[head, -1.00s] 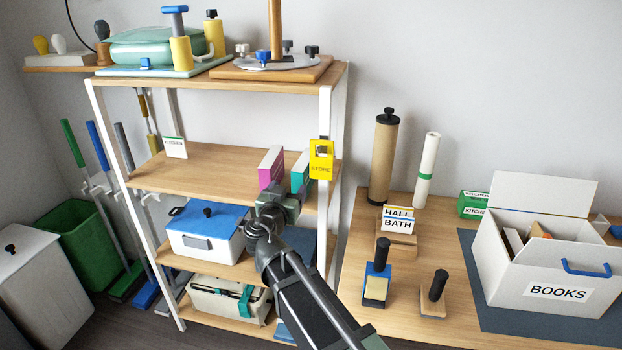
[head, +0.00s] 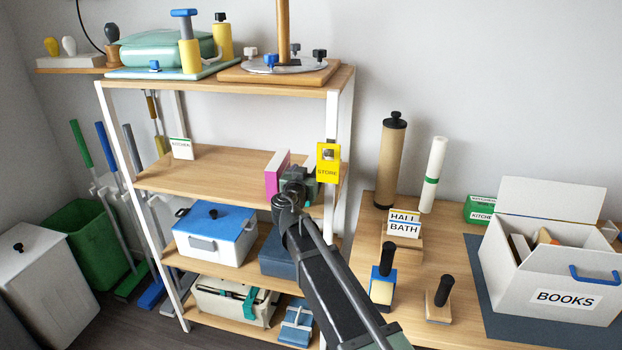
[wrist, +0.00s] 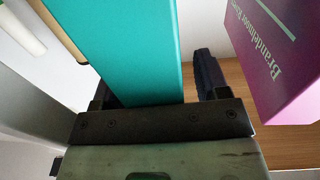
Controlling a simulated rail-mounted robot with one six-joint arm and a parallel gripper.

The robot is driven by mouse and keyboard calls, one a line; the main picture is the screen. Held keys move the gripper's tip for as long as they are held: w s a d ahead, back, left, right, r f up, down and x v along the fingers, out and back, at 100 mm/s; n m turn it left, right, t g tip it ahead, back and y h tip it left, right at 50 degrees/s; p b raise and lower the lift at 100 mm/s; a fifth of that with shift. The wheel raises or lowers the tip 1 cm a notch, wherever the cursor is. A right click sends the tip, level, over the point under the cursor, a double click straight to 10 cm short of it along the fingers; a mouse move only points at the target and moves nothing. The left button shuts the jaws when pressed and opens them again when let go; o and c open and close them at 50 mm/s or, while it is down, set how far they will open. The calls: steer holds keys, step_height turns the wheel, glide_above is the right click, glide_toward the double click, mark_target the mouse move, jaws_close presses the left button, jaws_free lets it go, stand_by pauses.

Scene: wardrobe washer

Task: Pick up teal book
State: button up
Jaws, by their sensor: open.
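The teal book (wrist: 130,45) stands between the two fingers of my gripper (wrist: 155,88) in the wrist view. The fingers are open, with a visible gap between the book and the right finger; the left finger is close to the book. In the head view my gripper (head: 299,178) is at the right end of the shelf's middle board and hides most of the teal book. The magenta book (head: 277,173) stands just left of it; it also shows in the wrist view (wrist: 270,55), apart from the right finger.
A yellow STORE tag (head: 328,163) hangs on the right shelf post, close to my gripper. The middle board (head: 215,174) is clear left of the books, up to a small KITCHEN card (head: 181,148). A BOOKS box (head: 545,265) stands on the table at right.

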steer(key=c, duration=1.1)
steer(key=shift+r, duration=0.1)
steer(key=shift+c, duration=0.2)
